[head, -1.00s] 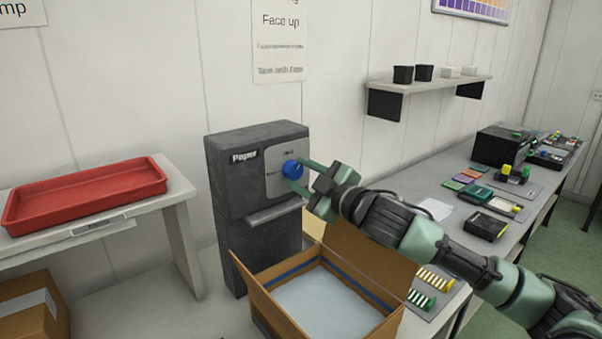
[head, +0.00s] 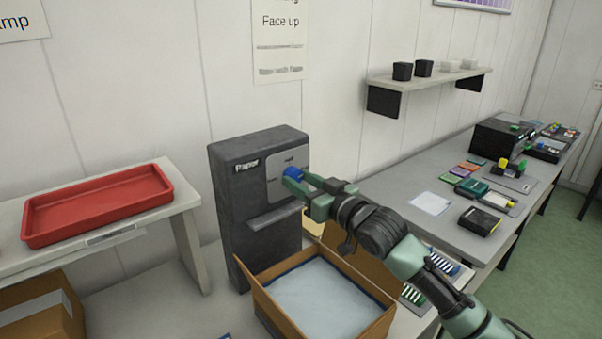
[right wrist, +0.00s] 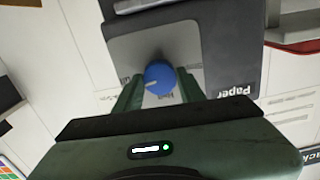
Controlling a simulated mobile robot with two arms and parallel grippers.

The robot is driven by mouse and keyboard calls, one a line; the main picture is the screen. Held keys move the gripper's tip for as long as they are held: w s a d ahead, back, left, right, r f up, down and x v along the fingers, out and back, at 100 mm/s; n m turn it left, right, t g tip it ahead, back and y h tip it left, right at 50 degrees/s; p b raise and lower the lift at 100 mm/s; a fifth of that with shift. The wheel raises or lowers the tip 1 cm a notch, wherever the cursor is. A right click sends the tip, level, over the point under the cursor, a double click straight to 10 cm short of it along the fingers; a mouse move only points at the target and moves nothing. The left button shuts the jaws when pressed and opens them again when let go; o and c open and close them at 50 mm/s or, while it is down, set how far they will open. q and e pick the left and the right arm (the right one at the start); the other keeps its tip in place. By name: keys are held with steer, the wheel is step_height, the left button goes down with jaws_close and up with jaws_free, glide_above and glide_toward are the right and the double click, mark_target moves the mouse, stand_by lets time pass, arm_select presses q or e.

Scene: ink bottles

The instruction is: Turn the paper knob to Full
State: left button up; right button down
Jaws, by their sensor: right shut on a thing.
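The blue paper knob (head: 293,172) sits on the grey front plate of the dark paper dispenser (head: 238,200), which is labelled "Paper". My right gripper (head: 298,182) is at the knob, its fingers shut on either side of it. In the right wrist view the knob (right wrist: 159,77) lies between the two green fingers, with a pale pointer line toward the picture's left. The plate's small labels are partly covered and too blurred to read surely. My left gripper is not in view.
An open cardboard box (head: 262,301) with pale contents stands below the dispenser. A red tray (head: 100,219) lies on the left table. The long grey bench (head: 395,190) at right holds several small items. A wall shelf (head: 425,82) hangs above it.

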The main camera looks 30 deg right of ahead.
steer(key=shift+m+p, duration=0.55)
steer(key=shift+m, duration=0.15)
steer(key=c, duration=0.9)
jaws_free()
steer(key=shift+o, duration=0.2)
steer(key=s+b, duration=0.2)
steer(key=s, duration=0.5)
steer(key=shift+s+d, duration=0.3)
steer(key=shift+s, duration=0.1)
